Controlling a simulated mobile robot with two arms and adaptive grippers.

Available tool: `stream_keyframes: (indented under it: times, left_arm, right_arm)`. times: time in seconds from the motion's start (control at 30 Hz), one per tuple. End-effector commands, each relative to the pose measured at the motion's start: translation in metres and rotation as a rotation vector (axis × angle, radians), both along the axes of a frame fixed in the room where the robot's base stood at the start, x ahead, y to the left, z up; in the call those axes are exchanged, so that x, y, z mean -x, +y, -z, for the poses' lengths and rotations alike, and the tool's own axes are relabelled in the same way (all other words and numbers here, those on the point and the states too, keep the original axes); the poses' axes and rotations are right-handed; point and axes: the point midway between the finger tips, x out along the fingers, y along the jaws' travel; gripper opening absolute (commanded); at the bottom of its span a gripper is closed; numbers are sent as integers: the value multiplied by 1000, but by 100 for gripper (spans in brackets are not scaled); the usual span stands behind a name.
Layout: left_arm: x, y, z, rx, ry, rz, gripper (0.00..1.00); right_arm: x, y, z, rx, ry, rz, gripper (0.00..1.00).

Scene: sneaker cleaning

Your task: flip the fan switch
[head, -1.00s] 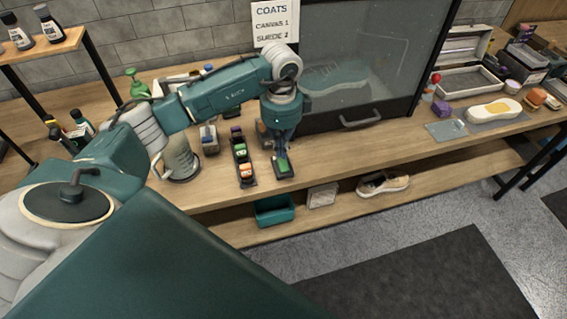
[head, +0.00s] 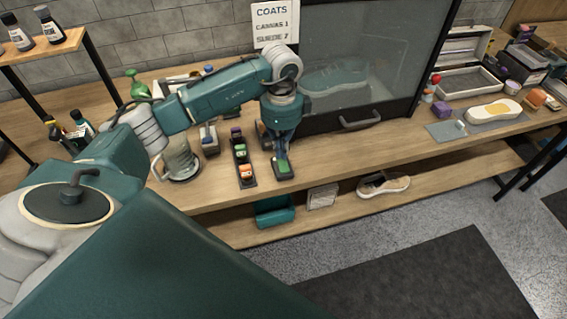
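A small dark switch box with a green top (head: 284,167) lies near the front edge of the bench, left of the glass-fronted cabinet. It looks like the fan switch. My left gripper (head: 281,153) points down over it from behind. Its fingertips look close together and are at or just above the back part of the green top. I cannot tell whether they touch it. The gripper hides the back of the box, and no object shows in its fingers. The cabinet (head: 372,62) is closed, with a shoe visible through the glass. My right gripper is not in view.
A dark strip (head: 247,183) with purple, green and orange pieces lies just left of the switch box. A clear jug (head: 180,160) stands further left. The cabinet handle (head: 361,122) sticks out at right. A shoe (head: 383,185) lies on the lower shelf.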

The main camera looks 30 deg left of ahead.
Motion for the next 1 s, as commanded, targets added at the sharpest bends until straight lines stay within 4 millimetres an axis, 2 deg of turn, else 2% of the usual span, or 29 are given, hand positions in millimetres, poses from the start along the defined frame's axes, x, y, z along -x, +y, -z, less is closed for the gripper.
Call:
stream_keyframes:
  times: [1.0]
  left_arm:
    - [0,0,13,0,0,0,0]
  right_arm:
    - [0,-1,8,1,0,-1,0]
